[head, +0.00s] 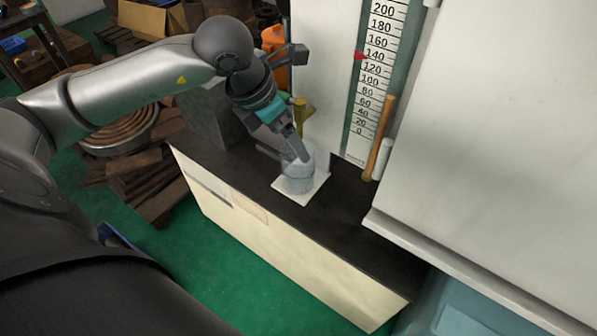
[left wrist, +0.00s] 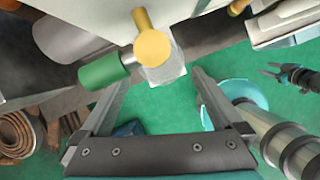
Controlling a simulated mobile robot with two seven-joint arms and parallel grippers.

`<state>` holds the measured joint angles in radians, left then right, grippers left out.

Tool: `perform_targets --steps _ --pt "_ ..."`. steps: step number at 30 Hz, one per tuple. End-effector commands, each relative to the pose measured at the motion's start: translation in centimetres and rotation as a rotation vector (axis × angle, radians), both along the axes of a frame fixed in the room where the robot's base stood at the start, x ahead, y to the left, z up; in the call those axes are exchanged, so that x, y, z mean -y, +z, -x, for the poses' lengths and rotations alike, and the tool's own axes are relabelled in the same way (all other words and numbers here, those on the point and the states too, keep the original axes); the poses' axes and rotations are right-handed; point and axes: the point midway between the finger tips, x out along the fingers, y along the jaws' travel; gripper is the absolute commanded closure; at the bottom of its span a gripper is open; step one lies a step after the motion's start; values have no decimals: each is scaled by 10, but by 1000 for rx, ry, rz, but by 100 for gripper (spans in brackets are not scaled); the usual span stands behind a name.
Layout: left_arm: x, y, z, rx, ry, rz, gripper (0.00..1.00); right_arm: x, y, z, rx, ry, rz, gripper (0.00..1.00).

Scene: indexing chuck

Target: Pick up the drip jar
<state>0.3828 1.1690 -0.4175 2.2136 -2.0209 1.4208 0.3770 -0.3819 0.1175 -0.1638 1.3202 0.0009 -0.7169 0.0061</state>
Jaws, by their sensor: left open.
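The drip jar (head: 298,182) is a pale, translucent cup standing upright on a white square pad (head: 312,193) on a dark counter. My left gripper (head: 287,158) is open above and beside the jar, and one finger overlaps its rim in the head view. Whether it touches cannot be told. In the left wrist view, the left gripper's fingers (left wrist: 155,85) are wide apart with nothing held. A clear piece that looks like the jar (left wrist: 168,73) lies beyond and between the fingertips, partly hidden by a yellow knob. My right gripper (left wrist: 290,76) shows small at the right of the wrist view.
A yellow tap-like fitting (head: 300,108) stands just behind the jar; its yellow knob (left wrist: 152,47) and a green cylinder (left wrist: 103,72) are near my fingers. A scale board (head: 372,80) and wooden handle (head: 380,138) stand behind right. The counter's right part (head: 350,225) is clear.

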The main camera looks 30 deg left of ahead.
Motion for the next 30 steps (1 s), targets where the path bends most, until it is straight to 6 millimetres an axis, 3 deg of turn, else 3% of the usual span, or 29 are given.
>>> perform_targets --steps 11,24,30 --pt "3 -21 -7 0 1 1 0 -7 10 -7 2 -2 -7 50" --pt "8 -61 -16 0 0 1 0 -19 40 -21 5 -4 -22 50" --pt "9 -66 -19 0 0 1 0 -20 46 -22 6 -5 -23 50"
